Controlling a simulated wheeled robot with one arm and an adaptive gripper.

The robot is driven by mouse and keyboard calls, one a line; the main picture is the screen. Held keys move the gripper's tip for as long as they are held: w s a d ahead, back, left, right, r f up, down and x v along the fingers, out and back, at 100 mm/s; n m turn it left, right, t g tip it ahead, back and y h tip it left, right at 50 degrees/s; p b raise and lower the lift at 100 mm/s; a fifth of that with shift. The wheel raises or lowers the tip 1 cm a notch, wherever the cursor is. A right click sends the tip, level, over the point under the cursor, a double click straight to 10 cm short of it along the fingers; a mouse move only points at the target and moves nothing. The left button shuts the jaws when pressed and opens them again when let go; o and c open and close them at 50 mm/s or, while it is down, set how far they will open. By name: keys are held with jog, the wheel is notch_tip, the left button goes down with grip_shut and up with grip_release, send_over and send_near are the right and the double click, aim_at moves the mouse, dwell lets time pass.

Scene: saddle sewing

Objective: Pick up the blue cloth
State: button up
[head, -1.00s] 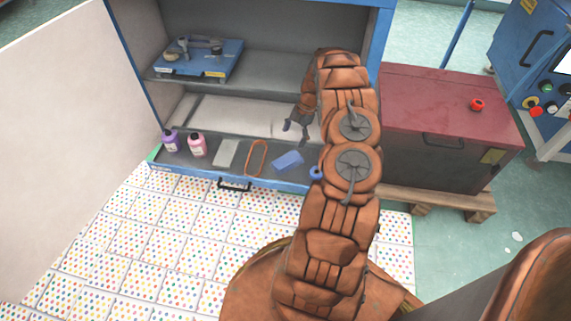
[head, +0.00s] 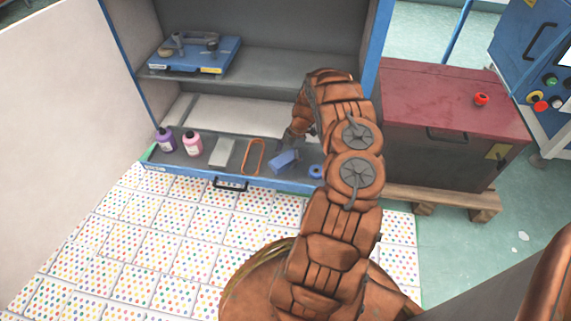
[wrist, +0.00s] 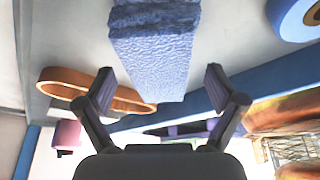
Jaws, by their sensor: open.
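The blue cloth (head: 283,161) is a thick, rough-surfaced folded block in the open drawer, right of an orange loop. It fills the upper middle of the wrist view (wrist: 155,55). My gripper (head: 290,143) is just above and behind the cloth in the head view, partly hidden by my arm. In the wrist view my gripper (wrist: 158,88) is open, its two fingers spread to either side of the cloth's near end. I see a gap on each side, and nothing is held.
The drawer (head: 205,168) also holds a purple bottle (head: 165,140), a pink bottle (head: 193,145), a grey block (head: 222,152), the orange loop (head: 252,157) and a blue ring (head: 316,171). A blue case (head: 195,55) sits on the shelf above. A red-topped cabinet (head: 430,100) stands right.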

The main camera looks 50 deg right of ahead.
aim_at(285, 158)
jog(key=shift+a+f, duration=0.2)
jog(key=shift+f, duration=0.25)
jog(key=shift+c, duration=0.3)
jog(key=c, duration=1.3)
notch_tip(285, 158, up, 10)
jog(key=p, duration=0.4)
jog(key=shift+r, duration=0.1)
